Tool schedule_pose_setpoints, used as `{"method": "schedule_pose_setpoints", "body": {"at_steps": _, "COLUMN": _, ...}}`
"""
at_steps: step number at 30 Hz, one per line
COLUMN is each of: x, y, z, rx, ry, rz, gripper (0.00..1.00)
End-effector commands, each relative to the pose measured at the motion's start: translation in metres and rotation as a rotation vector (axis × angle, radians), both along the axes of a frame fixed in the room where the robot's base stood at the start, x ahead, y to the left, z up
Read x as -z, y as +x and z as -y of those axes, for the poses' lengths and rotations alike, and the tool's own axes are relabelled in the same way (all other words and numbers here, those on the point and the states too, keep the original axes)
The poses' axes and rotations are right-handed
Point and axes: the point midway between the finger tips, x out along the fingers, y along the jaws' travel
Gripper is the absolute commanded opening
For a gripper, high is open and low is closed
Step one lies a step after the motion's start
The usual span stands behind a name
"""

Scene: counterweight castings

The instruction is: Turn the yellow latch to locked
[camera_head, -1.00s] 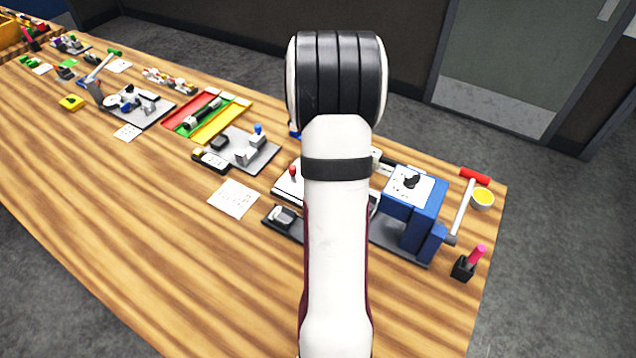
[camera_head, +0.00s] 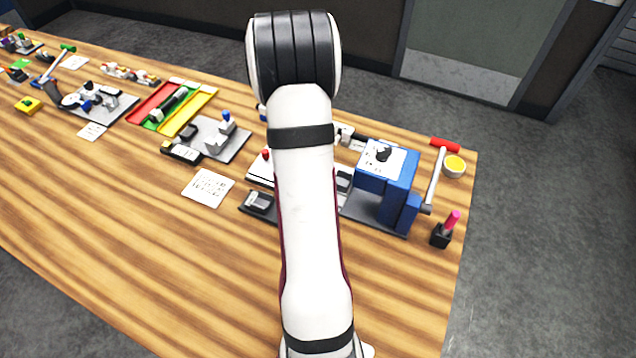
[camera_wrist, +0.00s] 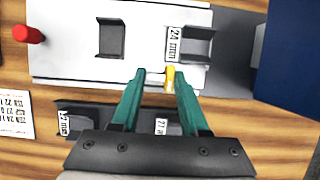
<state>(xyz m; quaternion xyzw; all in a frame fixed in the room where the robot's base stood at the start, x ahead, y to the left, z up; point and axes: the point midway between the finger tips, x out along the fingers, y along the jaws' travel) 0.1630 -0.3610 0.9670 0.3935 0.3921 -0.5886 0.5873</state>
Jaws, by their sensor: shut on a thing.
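The yellow latch (camera_wrist: 170,77) shows in the wrist view as a small upright piece at the front edge of a white plate (camera_wrist: 70,45). My gripper (camera_wrist: 159,76) has its two green fingertips on either side of the latch and is shut on it. The latch sits closer to the right fingertip. Which way the latch is turned is hard to tell, as it is small and partly covered. In the head view my arm hides the gripper and the latch.
The white plate carries a red knob (camera_wrist: 28,34) and dark brackets (camera_wrist: 110,38). Dark holders (camera_head: 257,202) lie in front. The wooden table is clear toward the front left.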

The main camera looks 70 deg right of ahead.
Motion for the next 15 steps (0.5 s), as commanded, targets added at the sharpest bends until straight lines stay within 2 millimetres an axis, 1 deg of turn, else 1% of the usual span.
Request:
{"method": "schedule_pose_setpoints", "body": {"at_steps": 8, "x": -0.0003, "y": 0.0010, "z": 0.0006, "rx": 0.040, "ry": -0.001, "rz": 0.000, "gripper": 0.00}}
{"method": "schedule_pose_setpoints", "body": {"at_steps": 15, "x": 0.0002, "y": 0.0019, "z": 0.0027, "rx": 0.191, "ry": 0.000, "rz": 0.000, "gripper": 0.00}}
